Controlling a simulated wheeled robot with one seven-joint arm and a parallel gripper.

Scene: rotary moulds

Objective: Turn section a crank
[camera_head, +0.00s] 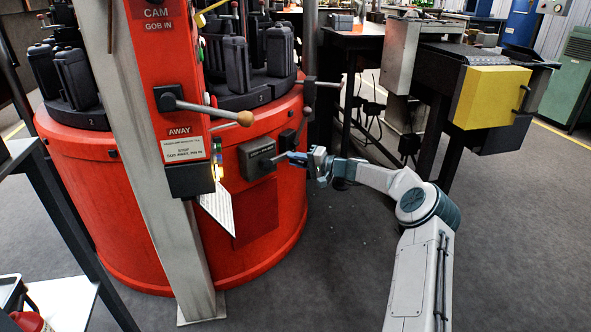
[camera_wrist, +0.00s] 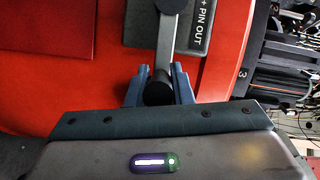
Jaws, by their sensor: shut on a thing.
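The crank shows in the wrist view as a grey bar (camera_wrist: 167,45) ending in a dark round handle (camera_wrist: 158,92). My gripper (camera_wrist: 159,85) has its two blue fingers on either side of this handle and is shut on it. In the head view, my gripper (camera_head: 296,158) is at the lower right side of the red round machine (camera_head: 270,215), at a dark grey box (camera_head: 257,158) mounted on it. There the crank is small and partly hidden by my fingers. A label reading "PIN OUT" (camera_wrist: 203,28) is beside the bar in the wrist view.
A red panel (camera_head: 165,70) on a pale post (camera_head: 150,180) stands left of my gripper. A lever with a wooden knob (camera_head: 244,118) sticks out from it. Black moulds (camera_head: 234,65) stand on the machine. A yellow box (camera_head: 488,97) is at the right. The floor (camera_head: 320,270) in front is clear.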

